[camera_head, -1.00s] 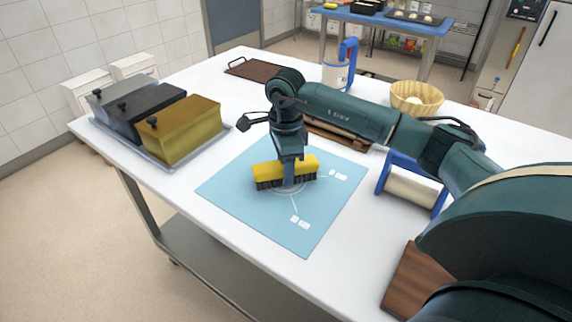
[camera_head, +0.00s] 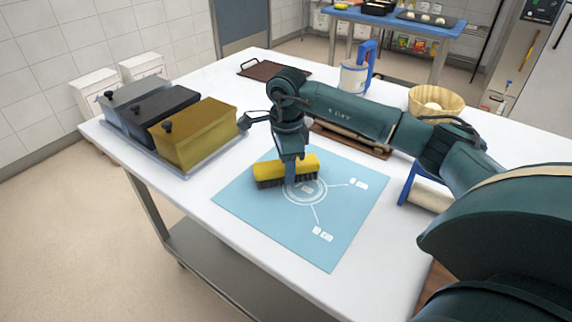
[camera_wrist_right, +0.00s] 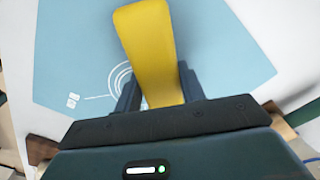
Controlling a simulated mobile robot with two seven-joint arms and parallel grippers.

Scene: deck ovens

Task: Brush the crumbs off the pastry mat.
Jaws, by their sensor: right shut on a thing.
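The light blue pastry mat (camera_head: 350,225) lies flat on the white table, with white printed rings and small labels on it. The brush (camera_head: 270,170), with a yellow back and dark bristles, is over the back-left part of the mat, bristles down. My right gripper (camera_head: 291,175) is shut on the brush from above. In the right wrist view the yellow back (camera_wrist_right: 145,45) lies between the fingers of the right gripper (camera_wrist_right: 160,95). I cannot tell whether the bristles touch the mat. I cannot make out any crumbs. My left gripper is out of view.
Lidded containers in grey, black and yellow (camera_head: 195,140) stand on a tray left of the mat. Behind are a brown tray (camera_head: 262,68), a blue-handled jug (camera_head: 354,76) and a basket (camera_head: 450,103). A blue-framed roll (camera_head: 428,194) is right, partly behind my arm.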

